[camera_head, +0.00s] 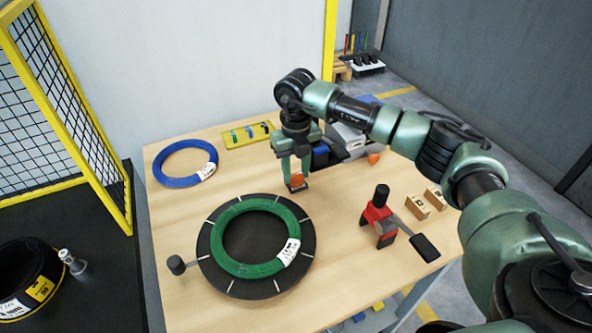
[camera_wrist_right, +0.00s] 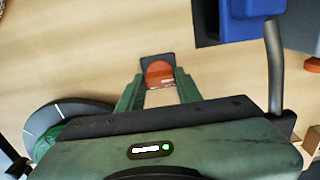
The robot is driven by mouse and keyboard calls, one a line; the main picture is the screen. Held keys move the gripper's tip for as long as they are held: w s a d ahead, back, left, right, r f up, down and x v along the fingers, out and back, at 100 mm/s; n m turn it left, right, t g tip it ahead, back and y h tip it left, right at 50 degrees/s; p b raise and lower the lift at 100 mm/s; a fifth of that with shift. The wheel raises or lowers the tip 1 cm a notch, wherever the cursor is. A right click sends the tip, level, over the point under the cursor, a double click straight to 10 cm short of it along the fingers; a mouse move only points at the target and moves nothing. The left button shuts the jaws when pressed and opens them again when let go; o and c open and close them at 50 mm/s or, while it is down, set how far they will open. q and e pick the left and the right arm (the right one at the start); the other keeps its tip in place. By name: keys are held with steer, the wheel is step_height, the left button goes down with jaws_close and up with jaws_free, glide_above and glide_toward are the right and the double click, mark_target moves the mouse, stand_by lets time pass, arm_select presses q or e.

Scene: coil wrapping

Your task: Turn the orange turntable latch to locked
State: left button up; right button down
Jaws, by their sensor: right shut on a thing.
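The orange turntable latch (camera_head: 297,179) sits on a small dark base on the table, just behind and right of the turntable. My right gripper (camera_head: 296,182) reaches down over it, and its two green fingers are shut on the latch. In the right wrist view the orange latch (camera_wrist_right: 159,73) shows between the fingertips, on its dark plate. The black turntable (camera_head: 211,265) with white marks carries a green coil (camera_head: 230,262) with a white label. Which way the latch points is hard to tell. My left gripper is not in view.
A blue coil (camera_head: 162,168) lies at the back left, near a yellow rack (camera_head: 235,141) with small clips. A red and black clamp tool (camera_head: 378,218) and two small boxes (camera_head: 419,207) stand at right. A grey and blue device (camera_head: 347,138) stands behind my gripper.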

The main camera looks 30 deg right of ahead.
mark_target(296, 174)
steer(key=shift+w+r, duration=0.15)
steer(key=c, duration=1)
jaws_free()
steer(key=shift+o, duration=0.2)
step_height(296, 174, up, 8)
steer(key=shift+f+b, duration=0.2)
steer(key=shift+b, duration=0.55)
